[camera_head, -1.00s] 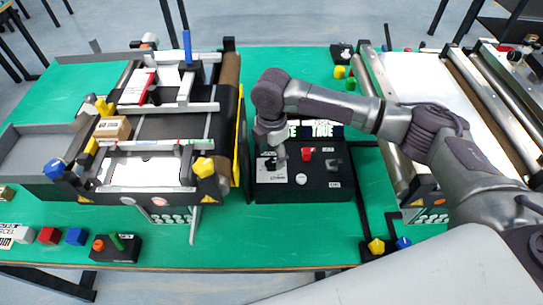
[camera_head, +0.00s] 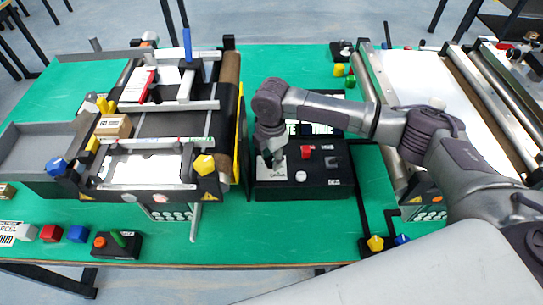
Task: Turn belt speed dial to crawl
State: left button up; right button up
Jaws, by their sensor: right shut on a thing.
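A black control box (camera_head: 318,187) stands on the green table between two mini conveyors. A pale label plate (camera_head: 275,176) lies on the left part of its top. My right gripper (camera_head: 272,160) points down over this plate, with its fingertips at the box's top. It is shut on a small dark thing there, most likely the belt speed dial. The gripper hides most of it, so its setting cannot be read. A red knob (camera_head: 306,152) and a white button (camera_head: 301,175) stand to the right on the box. My left gripper is not in view.
The left conveyor (camera_head: 170,125) carries a cardboard box (camera_head: 113,126) and has a yellow knob (camera_head: 204,165) near the control box. The right conveyor (camera_head: 415,80) stands beyond my right arm. Green table (camera_head: 270,230) is clear in front of the control box.

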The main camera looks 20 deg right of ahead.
jog(key=shift+r+m+p, duration=0.15)
jog(key=shift+m+p, duration=0.35)
jog(key=shift+p, duration=0.35)
jog(key=m+p, duration=0.6)
jog(key=p, duration=0.1)
jog(key=shift+r+m+p, duration=0.1)
jog(key=shift+m+p, duration=0.2)
jog(key=shift+m, duration=0.1)
jog(key=m+p, duration=0.2)
jog(key=m, duration=0.1)
jog(key=shift+f+m+p, duration=0.2)
jog(key=shift+m+p, duration=0.7)
jog(key=shift+m, duration=0.1)
jog(key=o, duration=1.2)
jog(key=shift+c, duration=0.2)
